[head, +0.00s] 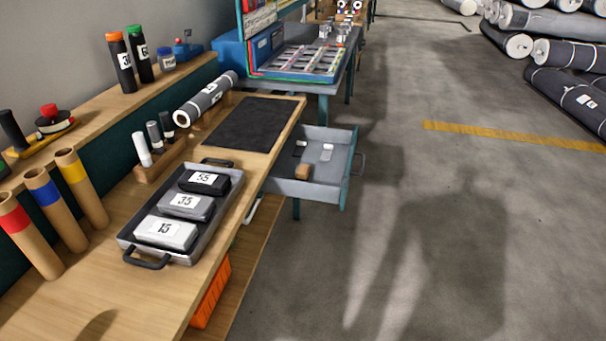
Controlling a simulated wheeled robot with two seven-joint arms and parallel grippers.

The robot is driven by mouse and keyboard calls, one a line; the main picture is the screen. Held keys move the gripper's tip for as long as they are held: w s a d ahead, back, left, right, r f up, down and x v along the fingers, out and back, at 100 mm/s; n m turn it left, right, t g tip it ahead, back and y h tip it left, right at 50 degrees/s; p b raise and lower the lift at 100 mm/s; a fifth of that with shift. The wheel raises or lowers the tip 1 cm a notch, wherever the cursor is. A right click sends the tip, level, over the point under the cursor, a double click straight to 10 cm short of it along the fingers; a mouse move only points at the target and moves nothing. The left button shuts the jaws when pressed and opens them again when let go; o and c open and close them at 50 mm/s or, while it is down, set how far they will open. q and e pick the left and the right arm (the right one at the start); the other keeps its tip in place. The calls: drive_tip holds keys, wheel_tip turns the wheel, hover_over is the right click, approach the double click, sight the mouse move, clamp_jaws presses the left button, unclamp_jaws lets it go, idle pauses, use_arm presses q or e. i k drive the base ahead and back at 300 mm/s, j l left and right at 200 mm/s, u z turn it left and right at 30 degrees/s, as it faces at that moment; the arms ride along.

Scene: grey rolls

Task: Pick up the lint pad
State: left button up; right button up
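I cannot tell for certain which thing is the lint pad. An open grey drawer (337,187) below the bench holds several small things: a tan block (303,172), a light grey piece (326,152) and a small dark and white piece (300,147). A flat dark mat (248,124) lies on the bench top. A metal tray (127,237) holds three blocks: a light grey one marked 15 (166,232), a mid grey one marked 35 (186,205) and a black one marked 55 (204,182). Neither of my grippers is in view.
Cardboard tubes with red, blue and yellow bands (84,187) stand at the left. A grey roll (206,98) lies behind the mat. A blue-edged table (300,62) stands beyond. An orange crate (212,292) sits under the bench.

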sight(303, 172)
drive_tip(key=i+l+u, duration=0.1)
drive_tip(key=u, duration=0.55)
drive_tip(key=i+l+u, duration=0.2)
drive_tip(key=l, duration=0.2)
drive_tip(key=l+u, duration=0.2)
drive_tip(key=l, duration=0.15)
drive_tip(key=i+l+u, duration=0.2)
drive_tip(key=l, duration=0.25)
drive_tip(key=i+l, duration=0.1)
drive_tip(key=l, duration=0.8)
